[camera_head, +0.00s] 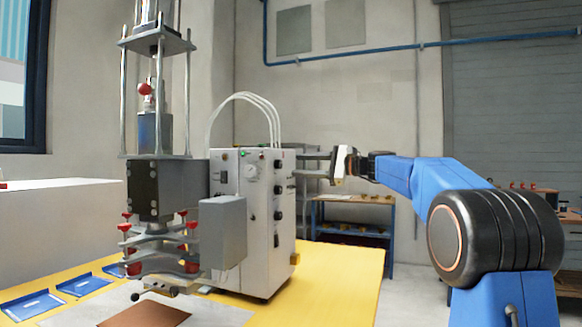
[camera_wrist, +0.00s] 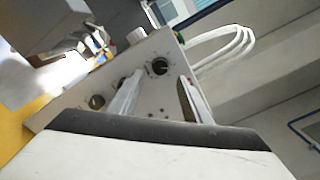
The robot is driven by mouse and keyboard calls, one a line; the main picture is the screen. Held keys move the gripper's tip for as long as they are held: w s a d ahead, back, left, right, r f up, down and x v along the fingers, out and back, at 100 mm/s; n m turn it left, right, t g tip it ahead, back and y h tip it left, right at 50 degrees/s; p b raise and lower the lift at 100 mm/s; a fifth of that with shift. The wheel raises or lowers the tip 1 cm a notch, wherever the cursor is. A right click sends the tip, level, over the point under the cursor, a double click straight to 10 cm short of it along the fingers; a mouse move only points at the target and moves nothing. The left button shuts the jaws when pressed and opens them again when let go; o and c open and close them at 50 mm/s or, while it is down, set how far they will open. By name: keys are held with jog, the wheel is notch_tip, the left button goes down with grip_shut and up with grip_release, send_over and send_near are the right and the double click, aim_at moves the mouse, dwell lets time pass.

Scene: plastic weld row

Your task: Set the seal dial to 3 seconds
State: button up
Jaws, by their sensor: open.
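I cannot tell which one is the seal dial, and no labels or settings are readable. My gripper (camera_head: 343,162) is to the right of the box, apart from it, at about the height of the upper dials. In the wrist view, my gripper (camera_wrist: 158,98) is open and empty, its fingers spread before the panel and partly covering it.
The press (camera_head: 155,190) with red knobs stands left of the box. White hoses (camera_head: 240,97) arch over the box top. Blue trays (camera_head: 85,285) and a brown sheet (camera_head: 145,314) lie on the yellow table (camera_head: 345,275). A workbench (camera_head: 352,200) stands behind my gripper.

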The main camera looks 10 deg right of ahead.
jog(key=v, duration=1.1)
